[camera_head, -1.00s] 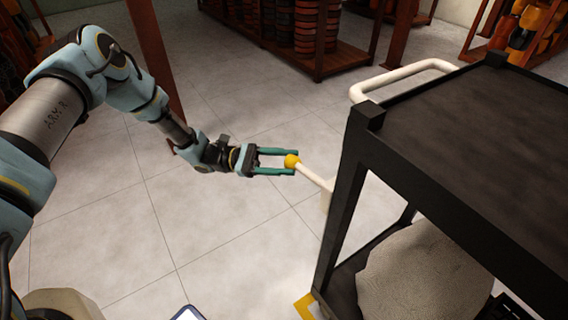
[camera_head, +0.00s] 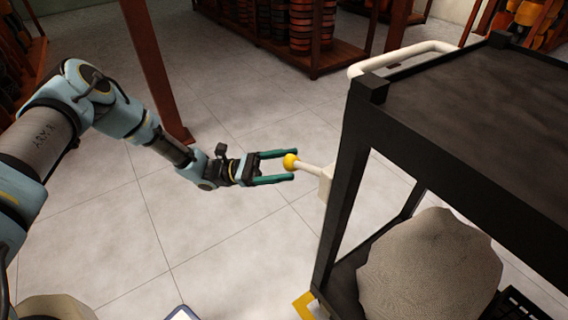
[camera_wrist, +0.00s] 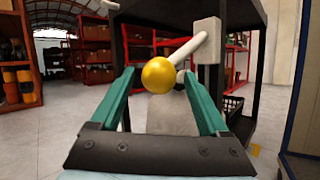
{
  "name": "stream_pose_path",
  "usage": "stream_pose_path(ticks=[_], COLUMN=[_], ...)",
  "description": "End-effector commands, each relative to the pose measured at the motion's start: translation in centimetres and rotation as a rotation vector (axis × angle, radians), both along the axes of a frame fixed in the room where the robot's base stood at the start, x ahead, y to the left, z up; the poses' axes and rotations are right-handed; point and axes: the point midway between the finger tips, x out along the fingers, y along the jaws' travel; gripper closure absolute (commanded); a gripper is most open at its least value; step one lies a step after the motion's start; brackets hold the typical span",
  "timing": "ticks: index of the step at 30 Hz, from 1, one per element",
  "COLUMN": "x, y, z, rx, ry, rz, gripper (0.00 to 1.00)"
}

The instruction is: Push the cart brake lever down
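The brake lever (camera_head: 310,171) is a short cream rod with a yellow ball knob (camera_head: 291,161), on a pale bracket (camera_head: 325,182) at the near corner post of the black cart (camera_head: 343,190). My gripper (camera_head: 294,165) is open, its two green fingers reaching around the knob from the left. In the wrist view the knob (camera_wrist: 158,75) sits between the fingertips, and the rod (camera_wrist: 186,48) runs up and right to the bracket (camera_wrist: 208,41). I cannot tell whether either finger touches the knob.
The cart has a white push handle (camera_head: 405,55) at its far left edge and a grey sack (camera_head: 430,265) on its lower shelf. Drum shelves (camera_head: 310,62) stand at the back.

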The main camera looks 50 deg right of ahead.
Motion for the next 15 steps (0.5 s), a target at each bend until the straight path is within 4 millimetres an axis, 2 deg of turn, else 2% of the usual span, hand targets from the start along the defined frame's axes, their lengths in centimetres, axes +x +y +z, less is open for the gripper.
stream_pose_path(ticks=[9,15], x=[0.3,2.6], y=[0.1,1.2], z=[-0.1,-1.2], rx=[-0.002,-0.002], ry=[0.0,0.0], rz=[0.002,0.005], gripper=[0.19,0.19])
